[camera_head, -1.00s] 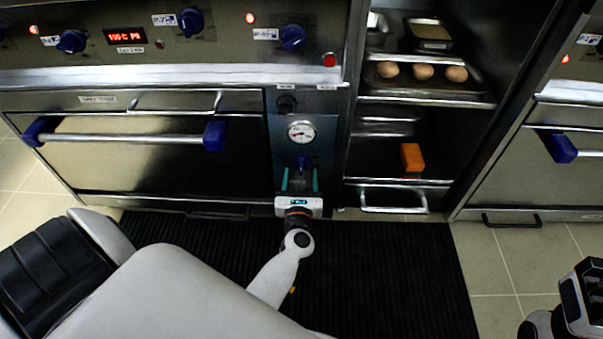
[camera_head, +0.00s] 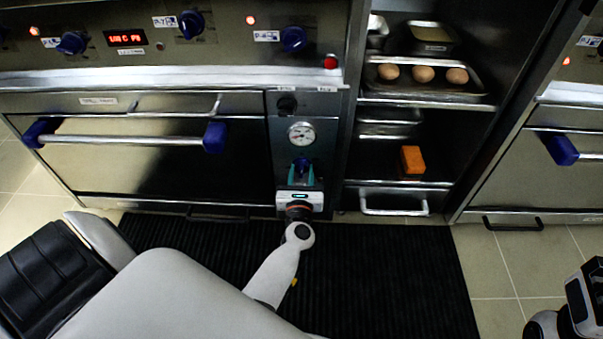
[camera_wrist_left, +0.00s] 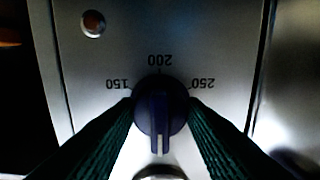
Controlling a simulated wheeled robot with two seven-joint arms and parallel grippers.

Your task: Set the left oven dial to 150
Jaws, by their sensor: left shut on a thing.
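The left oven dial (camera_head: 301,165) is a dark blue knob low on the narrow steel panel right of the left oven. In the left wrist view the dial (camera_wrist_left: 160,112) has a ridge that runs straight down the picture. Its marks 150, 200 and 250 show upside down at left, top and right. My left gripper (camera_head: 305,176) is shut on the dial, with one teal finger on each side; the fingers partly cover its sides. My right gripper (camera_head: 586,291) is partly in view at the lower right edge, and its fingers do not show.
A pressure gauge (camera_head: 301,133) and a dark knob (camera_head: 287,104) sit above the dial. The left oven's door handle (camera_head: 125,139) has blue ends. A black mat (camera_head: 370,270) covers the floor.

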